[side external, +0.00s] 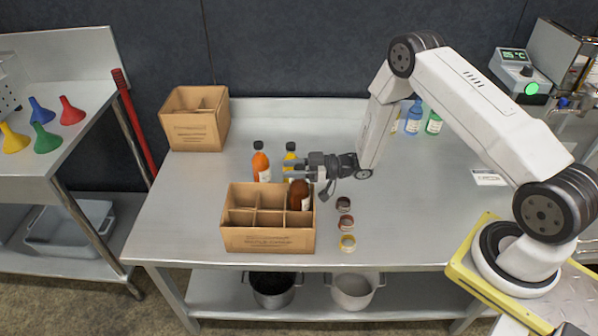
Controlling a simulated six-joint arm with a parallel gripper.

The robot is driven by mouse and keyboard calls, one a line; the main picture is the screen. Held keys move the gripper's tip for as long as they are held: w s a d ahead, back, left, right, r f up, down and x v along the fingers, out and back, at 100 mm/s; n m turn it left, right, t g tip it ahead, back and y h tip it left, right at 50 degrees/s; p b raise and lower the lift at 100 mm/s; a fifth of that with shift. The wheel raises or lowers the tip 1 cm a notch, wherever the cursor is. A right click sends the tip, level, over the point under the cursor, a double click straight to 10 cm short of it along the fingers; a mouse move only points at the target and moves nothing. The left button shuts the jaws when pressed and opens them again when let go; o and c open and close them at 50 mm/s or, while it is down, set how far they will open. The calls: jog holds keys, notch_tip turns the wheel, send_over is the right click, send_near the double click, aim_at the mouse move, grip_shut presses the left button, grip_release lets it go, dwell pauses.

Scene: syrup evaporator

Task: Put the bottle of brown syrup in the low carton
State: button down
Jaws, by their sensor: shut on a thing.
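A brown syrup bottle (299,194) is upright at the back right compartment of the low carton (268,239), its lower part hidden by the carton's walls. I cannot tell whether its base touches the carton floor. My gripper (297,172) is shut on the brown bottle near its top, reaching in from the right. The carton is open-topped with cardboard dividers, and its other visible compartments look empty.
An orange bottle (261,163) and a yellow bottle (289,158) stand just behind the carton. Several loose lids, including a dark one (344,204), lie to its right. A taller carton (195,130) stands back left. Blue (413,118) and green (433,124) bottles stand back right.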

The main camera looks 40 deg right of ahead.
aim_at(293, 181)
jog(key=shift+f, duration=2.05)
jog(key=shift+c, duration=1.4)
grip_release()
jog(key=shift+f, duration=0.1)
jog(key=v, duration=1.2)
jog(key=shift+r, duration=0.2)
